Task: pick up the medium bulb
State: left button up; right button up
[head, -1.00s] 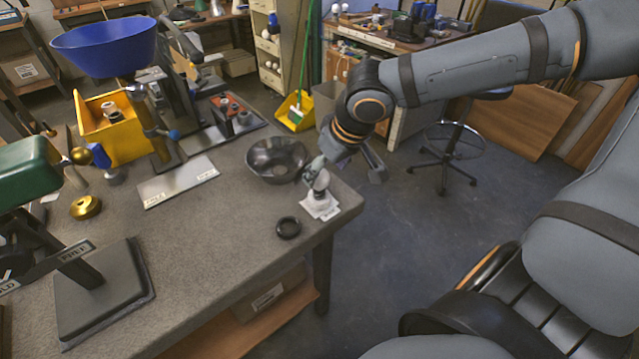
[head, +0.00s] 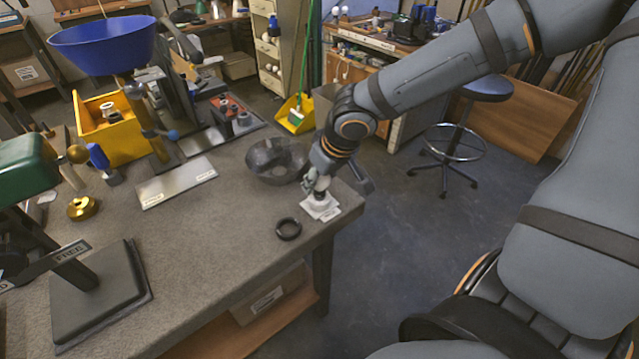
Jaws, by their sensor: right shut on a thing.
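My right gripper (head: 318,186) reaches down at the table's right corner and is shut on the medium bulb (head: 320,198). Only a small pale part of the bulb shows below the fingers; the rest is hidden by them. The bulb is upright over some white paper cards (head: 321,209); I cannot tell whether it still touches them. My left gripper is not in view.
A dark bowl-shaped shade (head: 276,162) stands close to the left of the gripper. A black ring (head: 288,229) lies in front. A yellow bin (head: 112,142), a blue shade (head: 103,46) and a green lamp (head: 28,164) are further left. The front middle of the table (head: 205,255) is clear.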

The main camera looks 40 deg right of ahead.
jog(key=shift+r, duration=0.1)
notch_tip(320, 180, up, 3)
jog(key=shift+r+p, duration=0.1)
jog(key=shift+p, duration=0.75)
jog(key=shift+d+r, duration=0.15)
jog(key=shift+r, duration=0.1)
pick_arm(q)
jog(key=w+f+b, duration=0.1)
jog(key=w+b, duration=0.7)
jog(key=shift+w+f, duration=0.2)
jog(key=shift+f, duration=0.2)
pick_arm(e)
jog(key=s+d+r, duration=0.3)
jog(key=d+r, duration=0.6)
jog(key=d, duration=0.4)
jog(key=shift+d, duration=0.15)
